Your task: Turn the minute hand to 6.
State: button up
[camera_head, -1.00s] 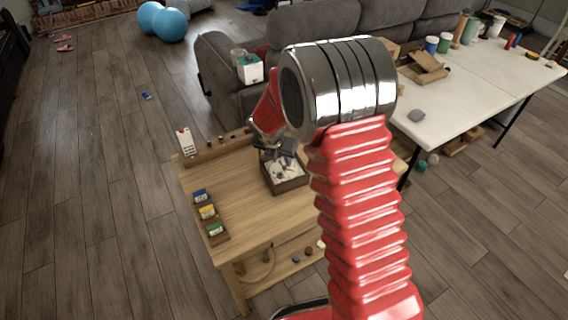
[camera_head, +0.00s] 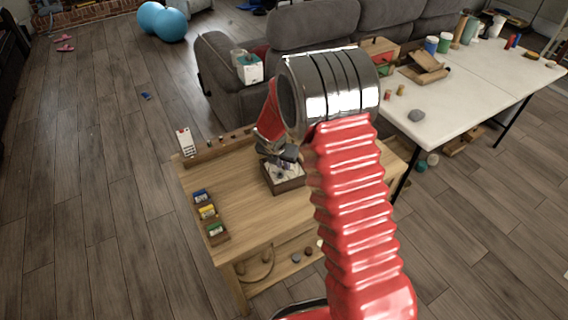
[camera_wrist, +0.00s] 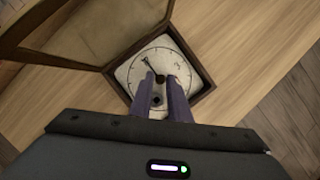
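The clock is a dark wooden case (camera_head: 287,187) on the small wooden table in the head view, partly covered by my gripper (camera_head: 277,150). In the wrist view its white round face (camera_wrist: 184,62) with dark marks lies inside the dark frame, and a glazed door (camera_wrist: 90,35) stands open at the left. A thin dark hand (camera_wrist: 149,65) points to the upper left of the picture from near the dark centre. My gripper (camera_wrist: 161,77) is over the face, its two fingers a little apart near the centre. The fingers hide part of the face; I see nothing clearly held.
The wooden table (camera_head: 235,180) has small coloured boxes (camera_head: 207,212) along its left edge and a white card (camera_head: 185,140) at its back left corner. A white table (camera_head: 450,95) with several objects stands to the right. A grey sofa (camera_head: 320,30) is behind.

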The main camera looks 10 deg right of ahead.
grip_shut()
jog(key=shift+m, duration=0.3)
jog(key=shift+w+a+m+g+h, duration=0.15)
jog(key=shift+m+g+h, duration=0.25)
jog(key=shift+m, duration=0.8)
jog(key=m, duration=0.2)
jog(key=m+g+h, duration=0.1)
jog(key=m, duration=0.1)
jog(key=shift+w+a+m+g, duration=0.1)
jog(key=shift+w+m+g, duration=0.05)
jog(key=shift+m+g, duration=0.15)
jog(key=shift+o, duration=2.1)
grip_release()
